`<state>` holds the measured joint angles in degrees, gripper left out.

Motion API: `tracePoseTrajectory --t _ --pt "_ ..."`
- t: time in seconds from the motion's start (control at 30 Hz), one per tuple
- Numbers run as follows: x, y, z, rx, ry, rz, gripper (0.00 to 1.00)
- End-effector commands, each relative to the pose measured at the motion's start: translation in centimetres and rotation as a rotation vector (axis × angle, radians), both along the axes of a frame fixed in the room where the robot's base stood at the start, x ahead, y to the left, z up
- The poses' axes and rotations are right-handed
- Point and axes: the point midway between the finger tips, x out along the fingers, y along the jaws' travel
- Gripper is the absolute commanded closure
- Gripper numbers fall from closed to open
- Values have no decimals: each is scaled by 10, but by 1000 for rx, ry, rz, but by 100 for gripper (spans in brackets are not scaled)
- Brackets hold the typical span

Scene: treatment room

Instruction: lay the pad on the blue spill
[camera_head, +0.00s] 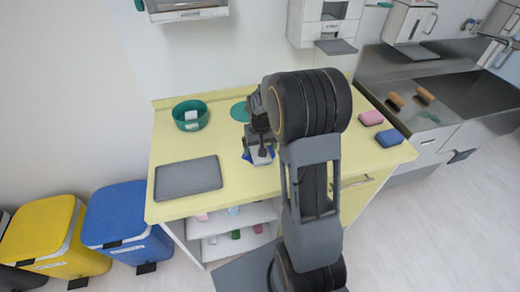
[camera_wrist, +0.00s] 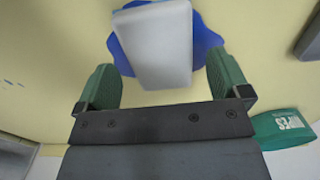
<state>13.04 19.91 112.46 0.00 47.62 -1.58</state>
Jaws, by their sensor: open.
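The white pad (camera_wrist: 155,45) lies over the middle of the blue spill (camera_wrist: 206,38) in the wrist view. Blue shows past the pad on its left and right sides and a little at the top. My gripper (camera_wrist: 163,78) is open, with one green finger on each side of the pad's near end and a gap to each. In the head view my gripper (camera_head: 260,152) is low over the yellow counter, and a bit of the blue spill (camera_head: 246,157) shows beside it. My arm hides most of the pad there.
A grey tray (camera_head: 188,178) lies on the counter's left, with a green bowl (camera_head: 204,122) behind it. A teal disc (camera_head: 239,112) is by my arm. Pink (camera_head: 371,118) and blue (camera_head: 389,138) blocks lie at the right. A green wipes pack (camera_wrist: 283,128) shows in the wrist view.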

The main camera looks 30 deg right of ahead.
Motion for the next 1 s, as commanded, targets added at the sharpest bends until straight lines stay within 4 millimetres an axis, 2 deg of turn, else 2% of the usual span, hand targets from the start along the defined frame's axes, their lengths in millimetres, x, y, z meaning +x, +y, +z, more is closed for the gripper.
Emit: tracePoseTrajectory --t 0.2,0.4,0.67,0.77,0.9,1.0 --pt "1 0 44 -1 -6 0 6" --pt "0 0 78 -1 -4 0 6" --pt "-3 3 105 -2 -8 5 6" --pt "-17 15 118 -8 -39 25 6" --pt "-55 44 137 -21 -121 77 6" --pt "-86 62 142 -29 -183 115 6"
